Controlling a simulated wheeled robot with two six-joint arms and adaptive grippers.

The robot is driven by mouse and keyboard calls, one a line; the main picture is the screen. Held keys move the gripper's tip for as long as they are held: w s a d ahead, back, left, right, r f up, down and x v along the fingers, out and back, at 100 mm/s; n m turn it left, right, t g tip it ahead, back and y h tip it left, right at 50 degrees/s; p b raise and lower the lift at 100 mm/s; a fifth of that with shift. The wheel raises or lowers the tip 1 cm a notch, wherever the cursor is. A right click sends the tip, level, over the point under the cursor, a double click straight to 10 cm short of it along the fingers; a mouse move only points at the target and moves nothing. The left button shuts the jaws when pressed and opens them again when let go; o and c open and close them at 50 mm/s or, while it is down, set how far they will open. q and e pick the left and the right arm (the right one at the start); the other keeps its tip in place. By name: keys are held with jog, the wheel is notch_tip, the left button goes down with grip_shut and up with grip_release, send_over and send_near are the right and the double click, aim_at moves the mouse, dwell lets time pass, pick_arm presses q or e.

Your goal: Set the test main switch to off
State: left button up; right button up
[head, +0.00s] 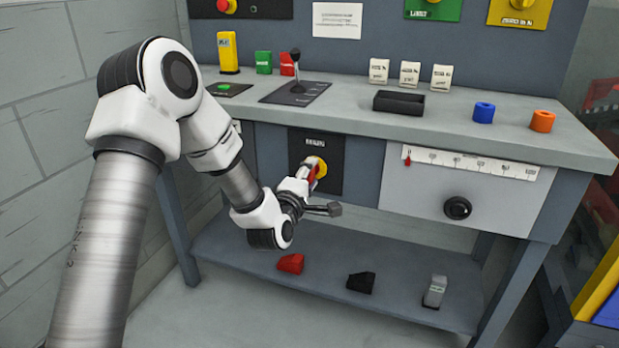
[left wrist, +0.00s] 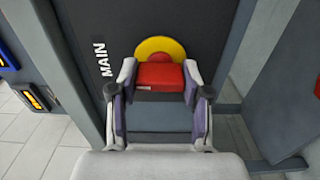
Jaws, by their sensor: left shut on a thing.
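The main switch (head: 321,169) is on a black plate (head: 334,184) on the bench front, below the worktop. It has a yellow disc (left wrist: 160,46) and a red handle (left wrist: 160,76). The white word MAIN (left wrist: 105,61) shows beside it, sideways in the left wrist view. My left gripper (head: 312,177) reaches the switch from the front. In the left wrist view its fingers (left wrist: 158,80) stand on both sides of the red handle and are shut on it. The gripper hides part of the switch, and I cannot read its setting. My right gripper is not in view.
Above, the worktop (head: 560,145) holds a joystick (head: 296,72), a black tray (head: 398,102) and blue and orange rings (head: 484,112). A drawer front with a black knob (head: 457,208) is to the right. The lower shelf (head: 325,288) carries several small blocks.

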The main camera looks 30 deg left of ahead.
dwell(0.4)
pick_arm(q)
jog(key=o, duration=1.2)
jog(key=shift+c, duration=0.2)
jog(key=v, duration=0.7)
jog(key=shift+s, duration=0.2)
